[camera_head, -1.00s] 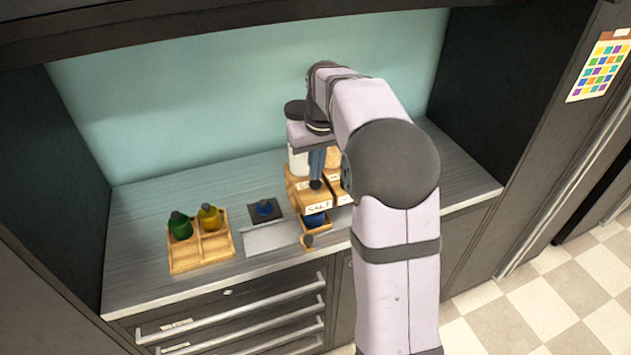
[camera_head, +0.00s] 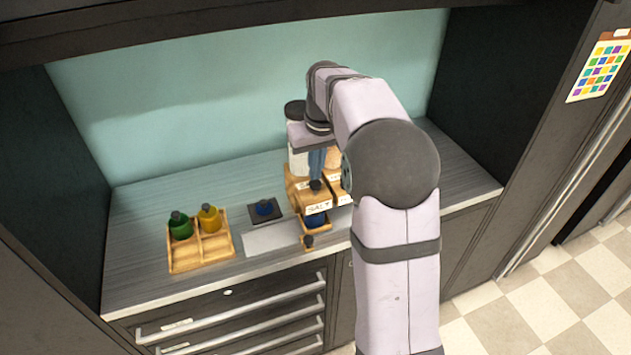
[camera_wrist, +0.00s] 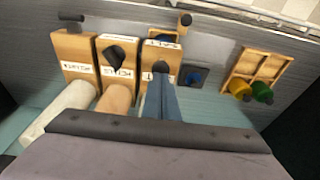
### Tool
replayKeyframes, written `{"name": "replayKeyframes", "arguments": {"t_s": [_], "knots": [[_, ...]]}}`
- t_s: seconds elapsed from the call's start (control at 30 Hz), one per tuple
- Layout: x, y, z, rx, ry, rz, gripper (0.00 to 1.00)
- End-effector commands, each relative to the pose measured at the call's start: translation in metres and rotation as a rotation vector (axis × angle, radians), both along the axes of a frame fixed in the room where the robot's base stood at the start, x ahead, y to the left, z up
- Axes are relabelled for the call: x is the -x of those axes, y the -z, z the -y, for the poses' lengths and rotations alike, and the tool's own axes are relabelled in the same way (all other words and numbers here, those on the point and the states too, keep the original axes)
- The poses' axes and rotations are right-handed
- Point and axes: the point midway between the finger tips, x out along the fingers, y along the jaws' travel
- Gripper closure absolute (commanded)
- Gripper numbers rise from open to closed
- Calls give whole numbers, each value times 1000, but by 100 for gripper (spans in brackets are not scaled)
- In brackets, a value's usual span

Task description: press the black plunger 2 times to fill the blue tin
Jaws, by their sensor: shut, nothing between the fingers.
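The black plunger (camera_head: 316,185) is on the front of the wooden dispenser marked SALT (camera_head: 318,206). It also shows in the wrist view (camera_wrist: 161,67). My gripper (camera_head: 317,174) is shut and empty, with its blue-grey fingertips right at the plunger; I cannot tell whether they touch it. In the wrist view my gripper (camera_wrist: 160,78) partly covers the dispenser. The blue tin (camera_head: 316,221) stands under the SALT dispenser in a small wooden holder (camera_head: 322,230), mostly hidden by it. Its contents cannot be seen.
More wooden dispensers (camera_wrist: 117,70) stand beside the SALT one. A blue piece with a dark knob (camera_head: 264,207) sits on a dark pad. A wooden tray (camera_head: 216,246) holds green (camera_head: 180,228) and yellow (camera_head: 209,220) containers. A pale plate (camera_head: 270,237) lies bare between.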

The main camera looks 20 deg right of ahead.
Motion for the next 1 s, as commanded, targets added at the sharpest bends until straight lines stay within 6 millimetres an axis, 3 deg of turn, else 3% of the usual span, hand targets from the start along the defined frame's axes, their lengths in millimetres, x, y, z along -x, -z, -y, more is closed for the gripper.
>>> {"name": "replayKeyframes", "arguments": {"t_s": [0.47, 1.0], "knots": [[0, 1, 0, 0, 0, 0, 100], [0, 17, 0, 0, 0, -1, 100]]}}
